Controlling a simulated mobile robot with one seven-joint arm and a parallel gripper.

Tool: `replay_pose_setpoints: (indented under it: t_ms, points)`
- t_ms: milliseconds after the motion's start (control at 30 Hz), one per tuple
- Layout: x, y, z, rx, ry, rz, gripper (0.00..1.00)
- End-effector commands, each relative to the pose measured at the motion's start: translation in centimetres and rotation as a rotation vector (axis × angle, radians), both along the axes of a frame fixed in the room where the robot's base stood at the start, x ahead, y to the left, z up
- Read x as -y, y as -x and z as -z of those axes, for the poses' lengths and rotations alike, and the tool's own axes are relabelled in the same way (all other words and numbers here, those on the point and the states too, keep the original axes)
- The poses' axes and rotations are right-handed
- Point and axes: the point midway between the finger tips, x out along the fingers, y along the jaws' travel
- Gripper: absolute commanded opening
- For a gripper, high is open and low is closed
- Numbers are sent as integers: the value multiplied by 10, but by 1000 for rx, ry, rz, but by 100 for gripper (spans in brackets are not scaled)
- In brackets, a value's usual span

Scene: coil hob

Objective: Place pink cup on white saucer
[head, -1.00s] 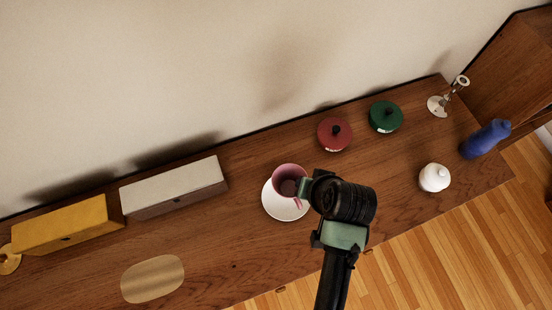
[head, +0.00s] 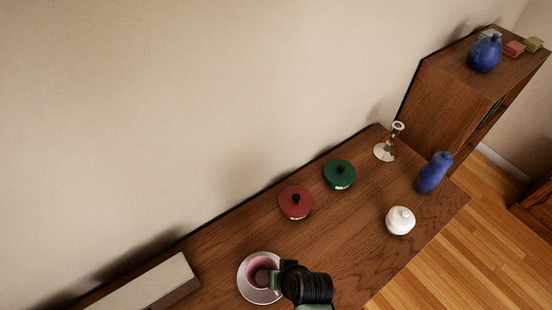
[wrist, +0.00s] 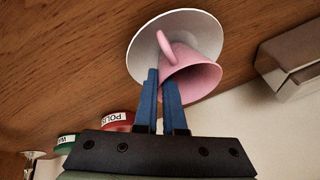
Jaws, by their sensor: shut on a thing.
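The pink cup (head: 260,272) is over the white saucer (head: 246,291) near the bottom of the head view. In the wrist view the pink cup (wrist: 198,67) is tilted relative to the white saucer (wrist: 146,50), which shows behind it. I cannot tell whether the cup's base touches the saucer. My gripper (wrist: 162,78) is at the cup's handle side, with its blue fingers shut on the cup by its rim or handle; the exact contact is partly hidden. In the head view my gripper (head: 279,273) reaches the cup from the right.
A red lidded pot (head: 296,203), a green lidded pot (head: 339,175), a white jar (head: 400,221), a candlestick (head: 385,151) and a blue bottle (head: 434,173) stand to the right. A pale box (head: 150,285) is at the left. Bare tabletop lies between the saucer and white jar.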

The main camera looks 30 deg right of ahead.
Motion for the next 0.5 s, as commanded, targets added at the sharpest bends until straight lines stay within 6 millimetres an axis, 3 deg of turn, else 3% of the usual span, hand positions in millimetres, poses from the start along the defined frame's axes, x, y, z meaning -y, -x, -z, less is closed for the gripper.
replay_pose_setpoints:
  t_ms: [200,233,367,500]
  points:
    - [0,0,2,1,0,0,0]
    - [0,0,2,0,0,0,11]
    - [0,0,1,0,0,0,34]
    - [0,0,1,0,0,0,37]
